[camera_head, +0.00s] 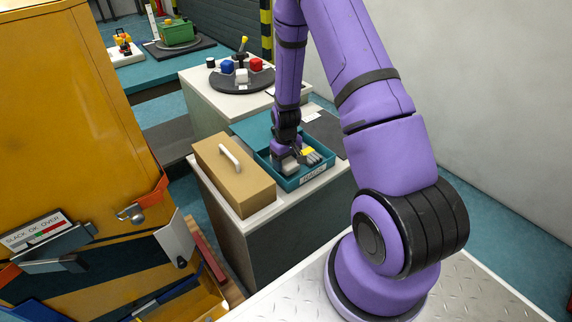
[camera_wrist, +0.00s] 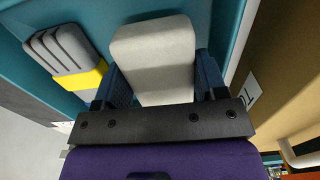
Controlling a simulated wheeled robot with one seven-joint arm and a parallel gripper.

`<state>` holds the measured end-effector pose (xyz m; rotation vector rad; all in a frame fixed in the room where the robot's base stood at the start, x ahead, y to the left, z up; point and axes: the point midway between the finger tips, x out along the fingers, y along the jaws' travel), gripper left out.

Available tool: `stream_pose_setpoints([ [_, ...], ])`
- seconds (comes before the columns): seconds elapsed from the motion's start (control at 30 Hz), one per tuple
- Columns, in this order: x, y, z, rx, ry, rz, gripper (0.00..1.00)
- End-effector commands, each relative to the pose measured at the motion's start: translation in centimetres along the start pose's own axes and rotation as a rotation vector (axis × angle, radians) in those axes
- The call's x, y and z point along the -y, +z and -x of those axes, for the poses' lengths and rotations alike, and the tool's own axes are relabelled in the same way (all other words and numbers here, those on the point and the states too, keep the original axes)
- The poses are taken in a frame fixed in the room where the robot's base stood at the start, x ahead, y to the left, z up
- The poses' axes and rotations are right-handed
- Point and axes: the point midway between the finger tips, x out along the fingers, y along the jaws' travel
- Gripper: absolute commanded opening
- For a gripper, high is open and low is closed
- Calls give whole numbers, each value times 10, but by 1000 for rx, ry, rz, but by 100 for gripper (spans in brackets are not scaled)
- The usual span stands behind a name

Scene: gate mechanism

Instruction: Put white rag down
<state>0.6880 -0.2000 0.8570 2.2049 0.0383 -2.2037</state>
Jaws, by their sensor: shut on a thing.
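The white rag (camera_wrist: 155,55) is a pale, rounded block-like bundle between the two fingers of my gripper (camera_wrist: 160,85) in the wrist view. My gripper is shut on it. In the head view my gripper (camera_head: 286,160) reaches down into a teal tray (camera_head: 292,184), and the rag (camera_head: 291,168) shows as a small pale patch at its end. I cannot tell whether the rag touches the tray floor. A grey glove with a yellow cuff (camera_wrist: 70,55) lies in the tray beside the rag; it also shows in the head view (camera_head: 312,157).
A tan box with a white handle (camera_head: 235,172) stands left of the tray on the same cabinet. A dark mat (camera_head: 328,132) lies behind right. A round black stand with coloured blocks (camera_head: 242,80) is farther back. A yellow gate mechanism (camera_head: 70,120) fills the left.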

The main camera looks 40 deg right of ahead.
Motion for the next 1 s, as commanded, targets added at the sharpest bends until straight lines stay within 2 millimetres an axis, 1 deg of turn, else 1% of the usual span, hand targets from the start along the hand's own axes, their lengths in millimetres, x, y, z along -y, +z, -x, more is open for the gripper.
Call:
stream_pose_setpoints([
  [0.03,0,0,-8,2,-1,0,46],
  [0.13,0,0,-17,1,-1,0,46],
  [0.47,0,0,-20,0,0,0,46],
  [0.5,0,0,-20,-1,0,0,72],
  [0.57,0,0,-20,-1,0,0,86],
  [0.6,0,0,-20,-1,0,0,91],
  [0.8,0,0,-20,0,0,0,91],
  [0.9,0,0,-23,1,-1,0,91],
  [1.0,0,-1,-12,-2,0,1,91],
])
